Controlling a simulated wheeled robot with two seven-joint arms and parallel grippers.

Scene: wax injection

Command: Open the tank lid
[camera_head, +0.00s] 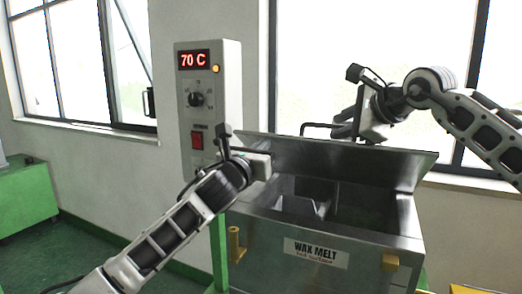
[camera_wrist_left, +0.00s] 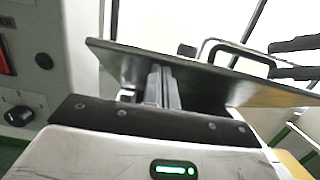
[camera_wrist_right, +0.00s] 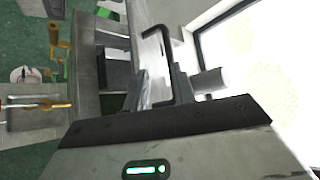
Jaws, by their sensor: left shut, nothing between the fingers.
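The steel tank (camera_head: 330,235), labelled "WAX MELT", stands in front of me. Its lid (camera_head: 345,162) is raised at the back, with the opening exposed. The lid also shows in the left wrist view (camera_wrist_left: 130,62). A dark handle (camera_head: 318,126) sticks out behind the lid; it shows as a loop in the right wrist view (camera_wrist_right: 163,32). My left gripper (camera_head: 266,166) is shut and empty at the lid's left end, on its inner side; contact is unclear. My right gripper (camera_head: 352,128) is above and behind the lid, fingers apart near the handle; its fingertips are partly hidden.
A control box (camera_head: 211,110) reading "70 C", with a knob and red switch, stands left of the tank. A green cabinet (camera_head: 27,200) is at the far left. Windows and a wall lie close behind the lid. Brass fittings (camera_head: 390,262) stick out from the tank front.

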